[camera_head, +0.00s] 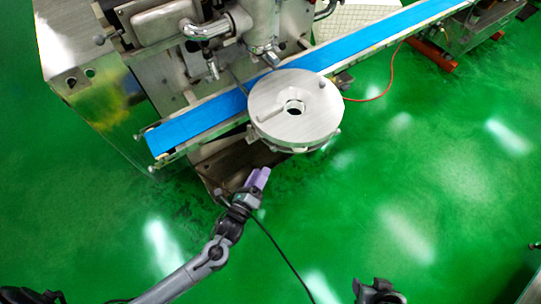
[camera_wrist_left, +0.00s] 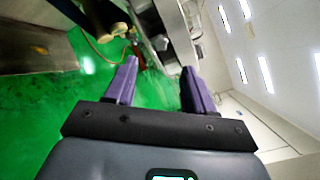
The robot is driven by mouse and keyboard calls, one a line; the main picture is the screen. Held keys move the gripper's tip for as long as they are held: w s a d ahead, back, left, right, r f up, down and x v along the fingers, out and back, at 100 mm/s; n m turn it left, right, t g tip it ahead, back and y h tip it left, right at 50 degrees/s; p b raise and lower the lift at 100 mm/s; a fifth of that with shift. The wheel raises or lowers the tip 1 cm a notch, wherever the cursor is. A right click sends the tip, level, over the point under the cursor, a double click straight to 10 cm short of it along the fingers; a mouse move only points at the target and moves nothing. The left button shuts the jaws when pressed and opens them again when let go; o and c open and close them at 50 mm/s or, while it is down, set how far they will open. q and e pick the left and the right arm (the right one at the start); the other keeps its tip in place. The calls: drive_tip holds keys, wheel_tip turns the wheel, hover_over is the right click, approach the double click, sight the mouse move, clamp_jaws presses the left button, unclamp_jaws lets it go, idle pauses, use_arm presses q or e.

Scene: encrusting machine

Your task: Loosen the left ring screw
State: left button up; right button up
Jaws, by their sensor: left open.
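The encrusting machine (camera_head: 150,62) stands at the top left in the head view, with a round metal disc (camera_head: 318,110) at its front. Small metal knobs and rods show on the machine and disc, but I cannot tell which one is the left ring screw. My left gripper (camera_head: 260,178) has purple fingers and is in front of and below the disc, apart from it. In the left wrist view (camera_wrist_left: 160,82) its two fingers are spread with nothing between them. A dark part of my right arm (camera_head: 378,291) shows at the bottom edge; its fingers cannot be made out.
A blue conveyor belt (camera_head: 195,121) runs diagonally behind the disc to the upper right. A red cable (camera_head: 385,90) lies on the floor to the right of the disc.

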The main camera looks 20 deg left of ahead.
sight(273, 151)
use_arm(q)
drive_tip(key=w, duration=0.9)
drive_tip(key=shift+d+b, duration=0.3)
drive_tip(key=shift+b, duration=0.1)
clamp_jaws()
